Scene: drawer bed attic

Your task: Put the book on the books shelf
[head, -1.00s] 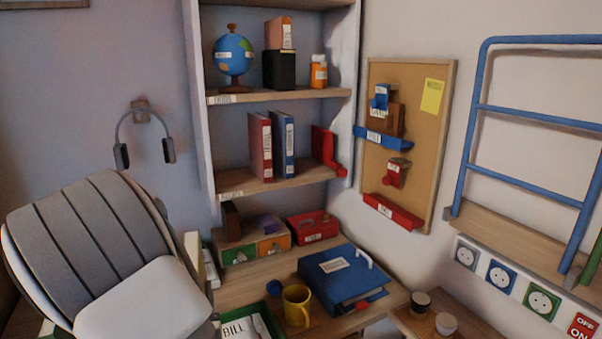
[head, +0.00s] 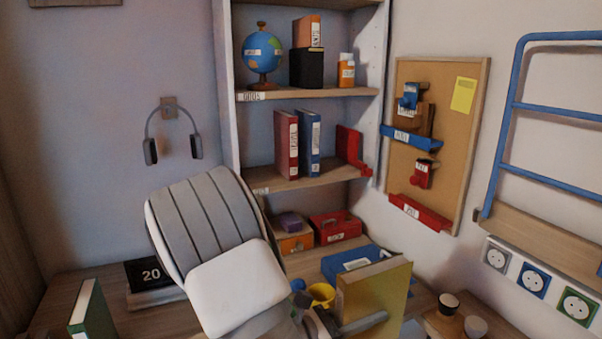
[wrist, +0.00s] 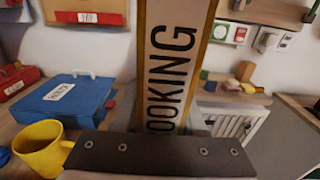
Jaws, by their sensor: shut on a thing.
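A yellow-covered book (head: 374,298) stands upright in my gripper (head: 350,326) at the lower middle of the head view. In the wrist view the book's spine (wrist: 172,65) faces the camera and reads "OOKING", its first part cut off. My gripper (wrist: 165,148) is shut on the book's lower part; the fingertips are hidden. A shelf board (head: 335,178) in the wall unit holds an upright red book (head: 287,145) and blue book (head: 309,143), with a red bookend (head: 350,146) to their right. The held book is lower and nearer than this shelf. The shelf's label is too small to read.
A globe (head: 262,52) and boxes stand on the upper shelf (head: 305,92). A blue case (head: 345,262) and yellow mug (head: 321,294) are on the desk near the book. A green book (head: 88,308) stands at left. Bare shelf shows between blue book and bookend.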

